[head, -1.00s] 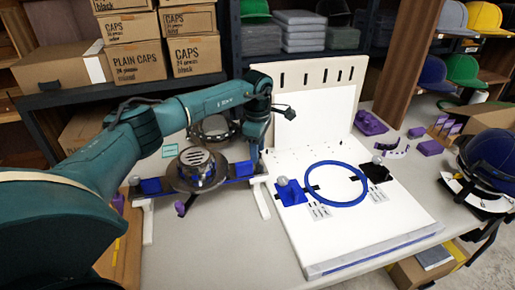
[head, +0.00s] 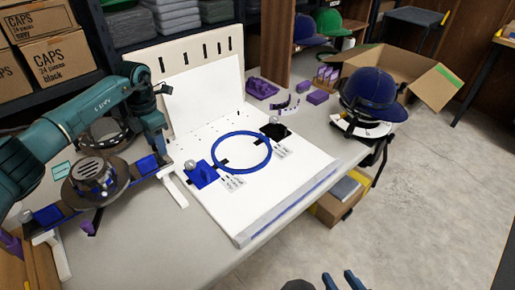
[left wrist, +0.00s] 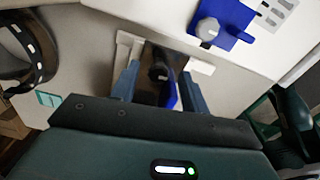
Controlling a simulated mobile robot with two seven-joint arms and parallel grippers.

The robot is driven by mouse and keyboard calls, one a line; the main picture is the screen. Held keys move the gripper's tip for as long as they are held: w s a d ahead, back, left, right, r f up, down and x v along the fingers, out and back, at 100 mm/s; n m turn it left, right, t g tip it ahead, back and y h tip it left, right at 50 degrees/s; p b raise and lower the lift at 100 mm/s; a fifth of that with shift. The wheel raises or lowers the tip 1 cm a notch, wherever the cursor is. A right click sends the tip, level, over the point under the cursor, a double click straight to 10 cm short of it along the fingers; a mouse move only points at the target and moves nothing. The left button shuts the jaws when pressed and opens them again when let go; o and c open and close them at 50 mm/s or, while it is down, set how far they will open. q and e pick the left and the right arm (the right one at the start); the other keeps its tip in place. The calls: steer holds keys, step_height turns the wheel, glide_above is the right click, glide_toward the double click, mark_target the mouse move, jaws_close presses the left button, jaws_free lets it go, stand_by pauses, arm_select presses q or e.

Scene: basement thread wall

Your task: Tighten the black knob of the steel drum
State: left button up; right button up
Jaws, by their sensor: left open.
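The steel drum (head: 97,182), a round metal body with a slotted top, sits on a dark bar with blue blocks at left in the head view. My left gripper (head: 158,152) points down over the bar's right end, beside the drum. In the left wrist view, a black knob (left wrist: 158,72) shows between the fingertips of my open left gripper (left wrist: 161,82), next to a blue part. I cannot tell whether a finger touches it. The knob is hidden by the gripper in the head view. My right gripper (head: 341,281) shows at the bottom edge, its fingers apart and empty.
A white board (head: 255,195) with a blue ring (head: 241,152) and a blue block with a grey knob (head: 201,173) lies right of the drum. A blue cap on a stand (head: 370,97) is at the table's right. Bare floor lies front right.

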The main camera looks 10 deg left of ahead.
arm_select(q)
steer(key=n, duration=0.4)
steer(key=n+b, duration=0.1)
steer(key=n, duration=0.3)
steer(key=shift+f+n, duration=0.1)
steer(key=shift+n, duration=0.3)
step_height(320, 180, up, 13)
steer(key=d+f+m+h+p, duration=0.1)
steer(key=d+f+h, duration=0.2)
steer(key=d, duration=0.4)
steer(key=d+f+m+h+p, duration=0.1)
steer(key=d+f+h+p, duration=0.2)
steer(key=d, duration=0.5)
steer(key=s+d+h, duration=0.2)
steer(key=d+h, duration=0.1)
steer(key=d, duration=0.4)
steer(key=s+d+t+h, duration=0.1)
steer(key=s+d+h, duration=0.2)
steer(key=d, duration=0.3)
steer(key=shift+s+d+f+h+p, duration=0.35)
steer(key=shift+d+f+h+p, duration=0.1)
steer(key=shift+h, duration=0.35)
